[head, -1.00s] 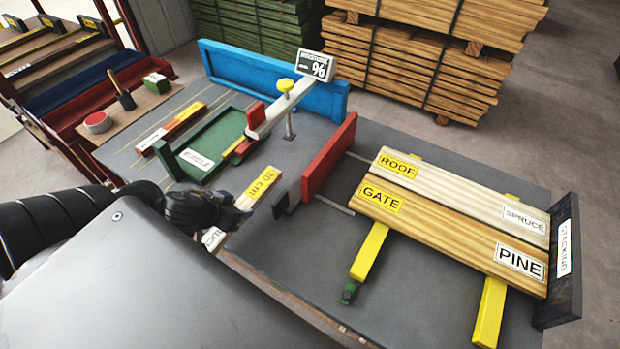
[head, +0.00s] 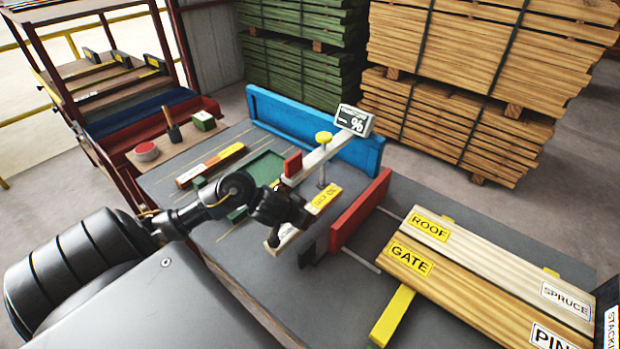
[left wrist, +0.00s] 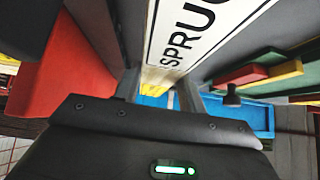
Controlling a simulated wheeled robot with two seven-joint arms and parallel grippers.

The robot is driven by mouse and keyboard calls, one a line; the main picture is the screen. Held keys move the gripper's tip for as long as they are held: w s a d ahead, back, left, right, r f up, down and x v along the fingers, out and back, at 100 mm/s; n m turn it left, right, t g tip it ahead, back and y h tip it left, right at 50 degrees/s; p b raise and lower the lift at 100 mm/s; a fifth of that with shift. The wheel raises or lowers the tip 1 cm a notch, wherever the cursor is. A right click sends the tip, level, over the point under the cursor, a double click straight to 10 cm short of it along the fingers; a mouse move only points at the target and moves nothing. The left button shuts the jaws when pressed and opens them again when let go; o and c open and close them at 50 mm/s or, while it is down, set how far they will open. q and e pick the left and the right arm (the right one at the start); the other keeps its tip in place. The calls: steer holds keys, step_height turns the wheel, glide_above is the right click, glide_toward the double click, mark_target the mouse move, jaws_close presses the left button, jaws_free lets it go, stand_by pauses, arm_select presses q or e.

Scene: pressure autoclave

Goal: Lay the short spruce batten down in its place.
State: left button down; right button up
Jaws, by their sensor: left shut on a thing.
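My left gripper (head: 280,208) is shut on the short spruce batten (head: 325,197), a pale piece with a yellow length label at its far end. The gripper covers the batten's middle. In the left wrist view the batten (left wrist: 165,78) runs between the fingers, its white SPRUCE label (left wrist: 200,35) close to the camera. The batten is over the grey table, left of the upright red plate (head: 360,212) and near the gauge post. I cannot tell its exact height. The green tray (head: 265,168) is behind the gripper, partly hidden by my arm. My right gripper is out of view.
Long ROOF (head: 480,255) and GATE (head: 465,285) boards lie at right on yellow bearers (head: 393,315).

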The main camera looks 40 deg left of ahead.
arm_select(q)
steer(key=shift+w, duration=0.65)
steer(key=shift+w, duration=0.1)
steer(key=shift+w, duration=0.35)
step_height(320, 180, down, 4)
steer(key=b, duration=0.2)
steer(key=shift+r+b, duration=0.1)
steer(key=shift+b, duration=0.25)
steer(key=shift+s+r, duration=0.1)
steer(key=shift+r, duration=0.1)
steer(key=shift+f, duration=0.2)
steer(key=c, duration=0.8)
jaws_free()
steer(key=shift+c, duration=0.2)
